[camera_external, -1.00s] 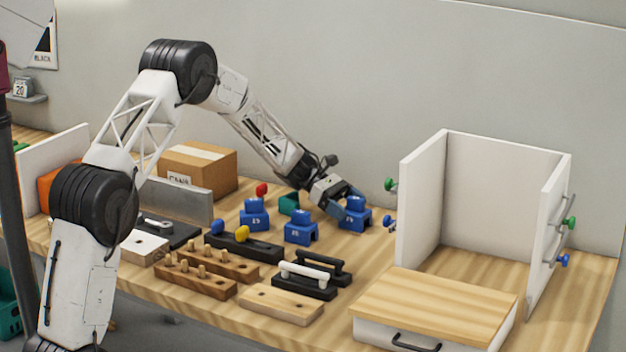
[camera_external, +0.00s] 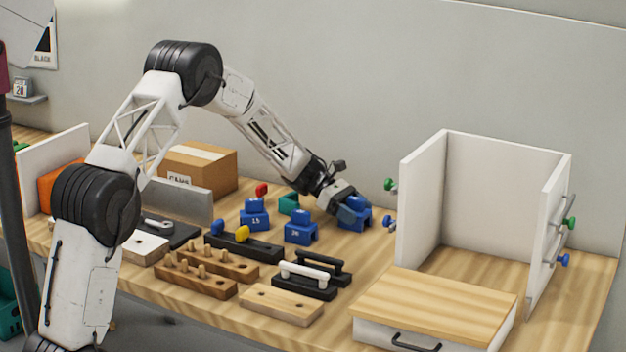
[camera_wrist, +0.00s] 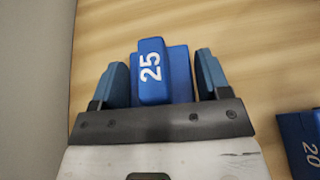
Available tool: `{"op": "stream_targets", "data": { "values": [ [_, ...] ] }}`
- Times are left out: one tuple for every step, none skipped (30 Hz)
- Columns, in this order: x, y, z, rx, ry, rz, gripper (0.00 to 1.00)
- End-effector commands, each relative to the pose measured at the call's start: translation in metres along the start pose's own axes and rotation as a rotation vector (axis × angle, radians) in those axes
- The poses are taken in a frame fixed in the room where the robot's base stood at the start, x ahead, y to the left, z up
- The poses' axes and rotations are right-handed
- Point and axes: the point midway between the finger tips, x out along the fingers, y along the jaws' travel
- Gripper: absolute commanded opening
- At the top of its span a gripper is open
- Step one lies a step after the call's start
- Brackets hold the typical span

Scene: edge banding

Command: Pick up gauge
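Several blue block-shaped gauges stand on the wooden bench. The one at my gripper is marked 25; it shows in the wrist view (camera_wrist: 152,72) between my two fingers, and in the external view (camera_external: 359,222) below my gripper. My gripper (camera_external: 350,208) points down over it. In the wrist view my gripper (camera_wrist: 164,82) is open, with a blue finger on each side of the gauge and a gap on both sides. Another gauge marked 20 (camera_wrist: 302,140) lies at the right of the wrist view. Two more gauges (camera_external: 301,230) (camera_external: 255,217) stand to the left in the external view.
A teal block (camera_external: 289,204) sits behind the gauges. A white open cabinet (camera_external: 423,200) with coloured knobs stands at the right, a drawer (camera_external: 437,307) in front. Handles (camera_external: 303,274), pegged wooden blocks (camera_external: 205,274) and a cardboard box (camera_external: 200,168) lie at left.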

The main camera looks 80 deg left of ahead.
Motion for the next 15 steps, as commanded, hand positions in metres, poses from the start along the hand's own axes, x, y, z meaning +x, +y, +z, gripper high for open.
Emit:
{"op": "stream_targets", "data": {
  "values": [
    [0.0, 0.0, 0.0, 0.0, 0.0, 0.0, 0.62],
    [0.0, 0.0, 0.0, 0.0, 0.0, 0.0, 0.57],
    [0.0, 0.0, 0.0, 0.0, 0.0, 0.0, 0.51],
    [0.0, 0.0, 0.0, 0.0, 0.0, 0.0, 0.47],
    [0.0, 0.0, 0.0, 0.0, 0.0, 0.0, 0.42],
    [0.0, 0.0, 0.0, 0.0, 0.0, 0.0, 0.36],
    [-0.0001, 0.0001, 0.0002, 0.0, 0.0, 0.0, 0.34],
    [-0.0001, 0.0001, 0.0002, 0.0, 0.0, 0.0, 0.34],
    [-0.0001, 0.0001, 0.0002, 0.0, 0.0, 0.0, 0.34],
    [-0.0001, 0.0001, 0.0002, 0.0, 0.0, 0.0, 0.34],
    [-0.0001, 0.0001, 0.0002, 0.0, 0.0, 0.0, 0.34],
    [-0.0002, 0.0001, 0.0002, 0.0, 0.0, 0.0, 0.34],
    [-0.0002, 0.0001, 0.0004, 0.0, 0.0, 0.0, 0.34],
    [-0.0003, 0.0001, 0.0007, 0.0, 0.0, 0.0, 0.34],
    [-0.0006, 0.0001, 0.0013, 0.001, 0.0, 0.0, 0.34]
  ]
}}
